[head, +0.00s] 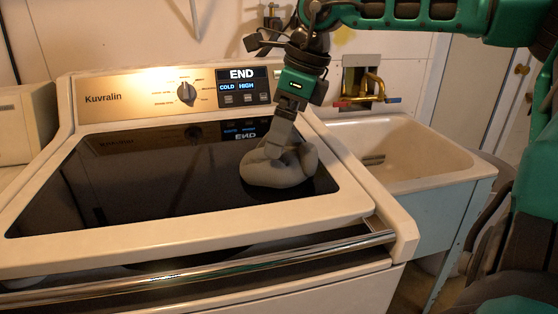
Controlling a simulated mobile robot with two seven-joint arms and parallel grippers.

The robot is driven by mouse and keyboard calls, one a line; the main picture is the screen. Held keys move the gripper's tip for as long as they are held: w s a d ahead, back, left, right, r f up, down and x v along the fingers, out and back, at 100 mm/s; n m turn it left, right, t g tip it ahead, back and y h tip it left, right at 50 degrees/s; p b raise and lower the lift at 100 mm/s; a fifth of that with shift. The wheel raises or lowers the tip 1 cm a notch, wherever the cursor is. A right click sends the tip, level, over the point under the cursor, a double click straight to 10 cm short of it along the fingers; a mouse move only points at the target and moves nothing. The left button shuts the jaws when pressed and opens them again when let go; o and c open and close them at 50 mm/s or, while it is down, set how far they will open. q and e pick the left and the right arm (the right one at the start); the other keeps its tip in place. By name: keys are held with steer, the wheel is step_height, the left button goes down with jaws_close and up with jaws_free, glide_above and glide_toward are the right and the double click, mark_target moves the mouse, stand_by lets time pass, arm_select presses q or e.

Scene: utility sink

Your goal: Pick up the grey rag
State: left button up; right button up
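The grey rag (277,174) lies bunched in a rounded heap on the right part of the dark glass lid (130,180) of the washing machine. My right gripper (280,150) comes down from above, its fingers at the top of the rag. The rag's folds hide the fingertips, so I cannot tell whether they are open around the cloth or shut on it. The rag rests on the lid. My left gripper is not in view.
The washer's control panel (140,98), with a knob and a lit display (242,86) reading END, stands behind the lid. A utility sink (410,155) with a brass faucet (372,88) is to the right. The lid's left and middle are clear.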

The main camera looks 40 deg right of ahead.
steer(key=shift+x, duration=1.2)
steer(key=c, duration=0.7)
steer(key=shift+r, duration=0.1)
